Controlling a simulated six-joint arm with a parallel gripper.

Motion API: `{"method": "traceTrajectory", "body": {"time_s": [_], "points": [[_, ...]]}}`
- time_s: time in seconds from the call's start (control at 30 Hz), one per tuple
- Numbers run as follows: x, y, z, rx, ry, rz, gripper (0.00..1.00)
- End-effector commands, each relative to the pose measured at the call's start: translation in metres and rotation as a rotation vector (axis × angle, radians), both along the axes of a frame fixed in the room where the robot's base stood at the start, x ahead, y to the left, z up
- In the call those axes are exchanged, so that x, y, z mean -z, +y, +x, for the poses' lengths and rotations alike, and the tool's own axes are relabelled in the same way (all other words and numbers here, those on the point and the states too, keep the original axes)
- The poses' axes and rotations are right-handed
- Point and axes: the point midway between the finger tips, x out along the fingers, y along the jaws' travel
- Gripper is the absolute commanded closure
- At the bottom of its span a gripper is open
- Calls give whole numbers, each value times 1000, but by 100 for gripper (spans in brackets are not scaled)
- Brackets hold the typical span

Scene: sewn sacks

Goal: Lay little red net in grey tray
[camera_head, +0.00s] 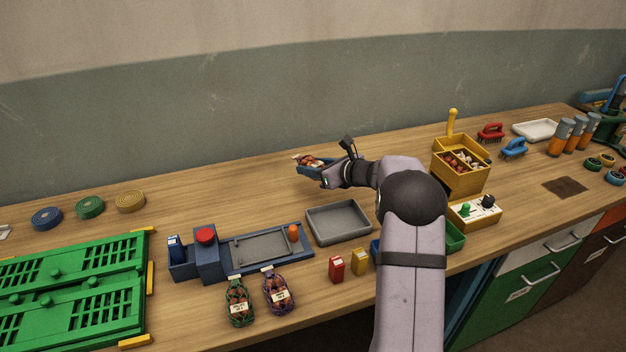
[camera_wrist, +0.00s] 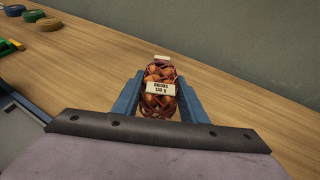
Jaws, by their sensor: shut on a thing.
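The little red net (camera_head: 308,161) holds reddish-brown onions and carries a pale label. My gripper (camera_head: 314,168) is shut on it and holds it behind the grey tray, toward the wall. In the wrist view the net (camera_wrist: 160,103) sits between the two blue fingers of my gripper (camera_wrist: 159,98), its label facing the camera. The grey tray (camera_head: 339,239) lies on the bench in front of my gripper and looks empty. The tray is not in the wrist view.
A green net (camera_head: 239,307) and a purple net (camera_head: 280,297) lie at the front edge. A blue device (camera_head: 208,263) with a red button stands left of the tray. Red (camera_head: 337,269) and yellow (camera_head: 360,262) packets stand before it. A yellow bin (camera_head: 457,180) stands to the right.

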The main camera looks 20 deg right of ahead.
Motion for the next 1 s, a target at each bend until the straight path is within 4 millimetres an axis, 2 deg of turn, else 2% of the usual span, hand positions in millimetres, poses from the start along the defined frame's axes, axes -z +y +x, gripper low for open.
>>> {"method": "traceTrajectory", "body": {"time_s": [0.1, 0.37, 0.7, 1.0], "points": [[-10, 0, 0, 0, -2, -2, 86], [-21, 0, 0, 1, -1, -1, 87], [-56, 0, 0, 1, 0, 0, 87], [-56, 0, 0, 1, -1, -1, 87]]}}
